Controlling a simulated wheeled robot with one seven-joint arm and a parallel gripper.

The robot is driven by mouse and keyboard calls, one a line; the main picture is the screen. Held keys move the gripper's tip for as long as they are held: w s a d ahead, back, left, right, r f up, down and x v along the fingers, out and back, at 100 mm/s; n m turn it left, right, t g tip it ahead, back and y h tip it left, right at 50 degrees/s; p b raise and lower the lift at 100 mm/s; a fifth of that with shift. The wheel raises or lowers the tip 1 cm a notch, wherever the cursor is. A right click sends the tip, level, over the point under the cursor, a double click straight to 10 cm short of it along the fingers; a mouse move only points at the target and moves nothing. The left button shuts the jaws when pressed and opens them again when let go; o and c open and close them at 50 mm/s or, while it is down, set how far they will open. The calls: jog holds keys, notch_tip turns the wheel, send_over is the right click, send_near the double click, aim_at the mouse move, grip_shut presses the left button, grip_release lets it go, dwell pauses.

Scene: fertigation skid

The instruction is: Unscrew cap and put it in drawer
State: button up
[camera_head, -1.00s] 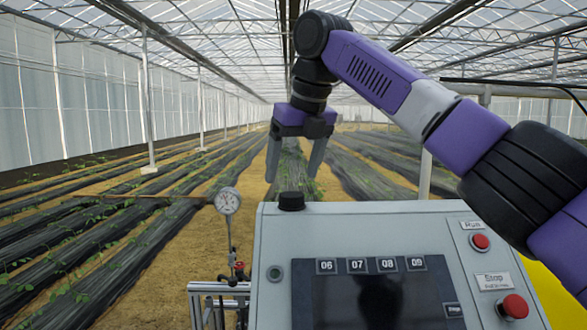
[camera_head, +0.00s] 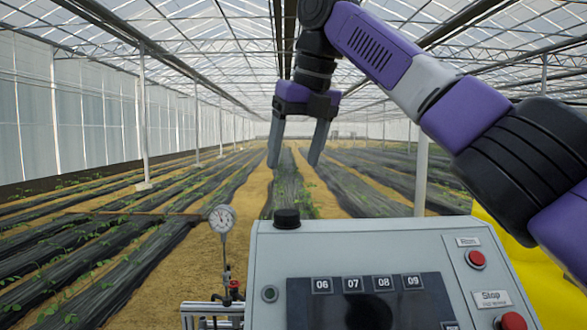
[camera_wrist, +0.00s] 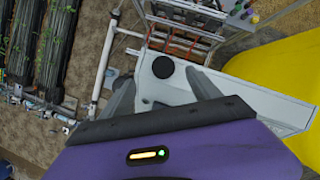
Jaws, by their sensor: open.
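A black round cap (camera_head: 287,218) sits on the top left corner of the grey control box (camera_head: 262,240). In the wrist view the cap (camera_wrist: 163,67) shows from above, just beyond and between the fingertips. My gripper (camera_head: 294,165) is open and empty, pointing down above the cap with a clear gap between them. In the wrist view its two grey fingers (camera_wrist: 163,85) are spread apart. No drawer can be made out clearly in either view.
The box front has a dark screen (camera_head: 350,305) and red buttons (camera_head: 476,259). A pressure gauge (camera_head: 222,219) stands left of the box. A yellow tank (camera_wrist: 280,75) is on the right. Pipes and a rack (camera_wrist: 185,42) lie beyond the cap.

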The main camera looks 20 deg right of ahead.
aim_at(287, 212)
jog(key=shift+w+a+f+m+p, duration=0.1)
jog(key=shift+w+f+m, duration=0.4)
jog(key=shift+f+m, duration=3.45)
jog(key=shift+w+a+r+m+p, duration=0.15)
jog(key=shift+w+m, duration=0.3)
jog(key=shift+m, duration=7.6)
jog(key=shift+w+d+f+m+p, duration=0.1)
jog(key=shift+w+f+m, duration=0.4)
jog(key=shift+f+m, duration=3.4)
notch_tip(287, 212, up, 4)
jog(key=m, duration=0.4)
jog(key=shift+r, duration=0.1)
